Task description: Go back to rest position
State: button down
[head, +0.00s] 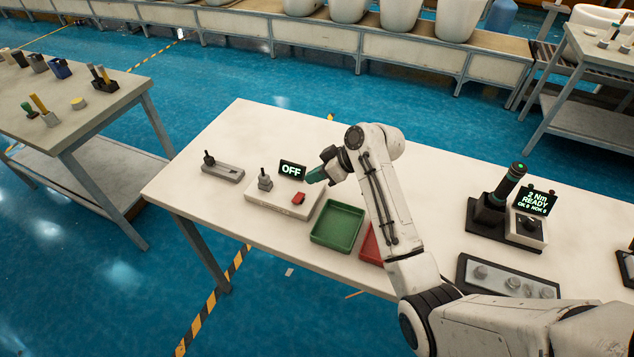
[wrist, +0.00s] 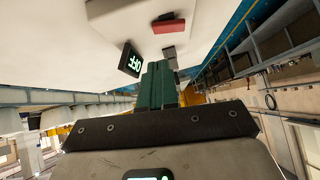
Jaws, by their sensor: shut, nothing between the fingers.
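My gripper (head: 315,176) is shut and empty in the head view. It hangs over the white table (head: 245,130), just right of a white control box (head: 283,197) with a grey knob, a red switch (head: 299,198) and a small display reading OFF (head: 292,170). In the wrist view my gripper (wrist: 158,68) shows as two green fingers pressed together. The display (wrist: 131,60) and the red switch (wrist: 169,27) lie beyond the fingertips. The fingers appear apart from the box.
A green tray (head: 338,225) and a partly hidden red tray (head: 370,246) lie below my arm. A grey lever device (head: 222,168) stands at left. A screwdriver stand (head: 490,208) with a READY display (head: 534,202) stands at right. A grey parts tray (head: 507,280) lies in front.

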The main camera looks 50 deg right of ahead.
jog(key=b+v, duration=0.1)
jog(key=v, duration=0.7)
jog(key=shift+d, duration=0.4)
jog(key=s+a+f+m+g+h, duration=0.1)
jog(key=s+a+f, duration=0.35)
jog(key=a, duration=0.35)
jog(key=s+a+f+m+g+h, duration=0.2)
jog(key=s+a+f, duration=0.25)
jog(key=a, duration=0.45)
jog(key=s+f+g, duration=0.2)
jog(key=s+f, duration=0.1)
jog(key=s, duration=0.5)
jog(key=s+f+m+g+h+b, duration=0.1)
jog(key=s+f+g, duration=0.1)
jog(key=s, duration=0.6)
jog(key=shift+s+a+f, duration=0.2)
jog(key=shift+a+f, duration=0.25)
jog(key=shift+f, duration=0.2)
